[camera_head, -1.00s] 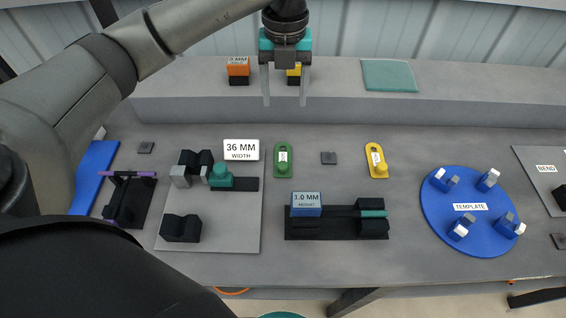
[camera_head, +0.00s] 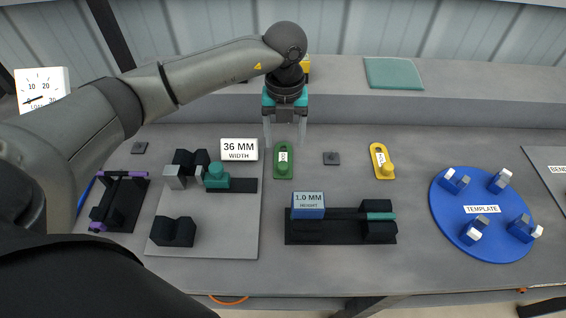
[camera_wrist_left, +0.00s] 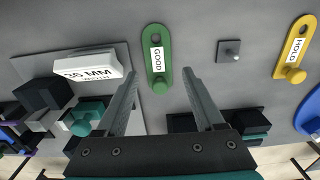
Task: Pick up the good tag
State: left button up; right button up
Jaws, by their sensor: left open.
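The good tag is a green rounded plate with a hole, a knob and a white label. It lies flat on the grey table in the head view (camera_head: 283,168). In the left wrist view the green tag (camera_wrist_left: 156,72) reads GOOD and shows just beyond and between the fingertips. My left gripper (camera_head: 285,140) is open and empty, pointing down above the far end of the tag; its fingers also show in the left wrist view (camera_wrist_left: 158,75). Whether a finger touches the tag cannot be told. My right gripper is not in view.
A yellow HOLD tag (camera_head: 382,155) lies to the right, with a small dark square piece (camera_head: 331,158) between. A 36 MM sign (camera_head: 239,149) stands close on the left. A black gauge fixture (camera_head: 340,238) is nearer the front. A blue TEMPLATE disc (camera_head: 482,235) lies at the right.

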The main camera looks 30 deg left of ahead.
aim_at(283, 152)
pick_arm(q)
notch_tip(283, 152, down, 5)
jog(key=shift+s+a+f+b, duration=0.1)
jog(key=shift+a+b, duration=0.05)
jog(key=shift+b, duration=0.25)
jog(key=shift+c, duration=0.2)
jog(key=c, duration=1)
